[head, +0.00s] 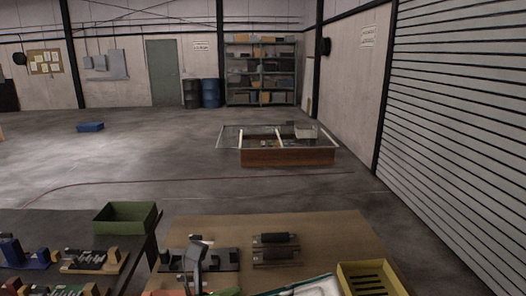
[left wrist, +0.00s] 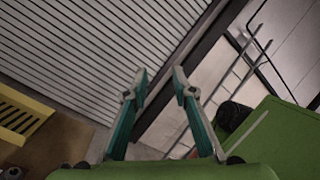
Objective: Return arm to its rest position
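Behind the fingers are the slatted roller door (left wrist: 85,45) and a dark door post. My right gripper is not visible in either view.
The brown work surface (head: 345,235) carries dark fixtures (head: 275,248) and a yellow slotted tray (head: 371,279). A green bin (head: 126,217) stands on the dark table at left, near several small parts. A low wooden crate (head: 288,157) is on the open floor beyond.

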